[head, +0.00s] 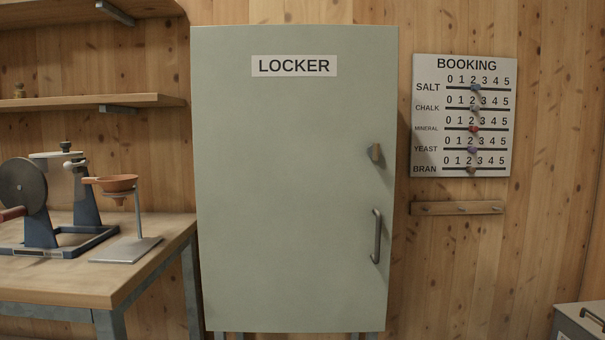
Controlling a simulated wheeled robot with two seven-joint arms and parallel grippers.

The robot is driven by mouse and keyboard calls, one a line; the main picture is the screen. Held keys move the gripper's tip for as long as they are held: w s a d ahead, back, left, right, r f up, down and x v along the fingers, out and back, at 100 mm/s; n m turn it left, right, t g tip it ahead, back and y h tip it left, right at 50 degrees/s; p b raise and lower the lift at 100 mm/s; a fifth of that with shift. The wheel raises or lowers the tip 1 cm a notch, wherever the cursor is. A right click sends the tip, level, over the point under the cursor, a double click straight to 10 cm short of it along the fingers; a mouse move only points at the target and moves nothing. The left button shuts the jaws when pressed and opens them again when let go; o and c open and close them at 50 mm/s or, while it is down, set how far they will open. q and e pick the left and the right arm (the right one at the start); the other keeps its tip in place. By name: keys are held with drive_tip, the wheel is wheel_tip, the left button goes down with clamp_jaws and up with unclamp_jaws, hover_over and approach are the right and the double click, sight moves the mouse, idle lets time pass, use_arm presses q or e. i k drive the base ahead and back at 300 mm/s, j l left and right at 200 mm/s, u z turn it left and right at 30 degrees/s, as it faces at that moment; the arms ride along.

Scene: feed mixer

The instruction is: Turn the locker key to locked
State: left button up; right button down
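The locker (290,190) is a tall pale green cabinet with a "LOCKER" label in the middle of the head view. Its door is closed. The key (375,153) is a small brown piece on the right side of the door, standing roughly upright with a slight tilt. A grey vertical handle (376,236) is below the key. Neither of my grippers shows in the head view.
On the left, a wooden table (130,283) holds a grinder-like machine (45,205) and a funnel on a stand (125,215). A booking board (463,115) and a peg rail (457,208) hang right of the locker. A grey box (580,320) stands at lower right.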

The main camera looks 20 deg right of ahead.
sight(373, 150)
drive_tip(key=z, duration=0.95)
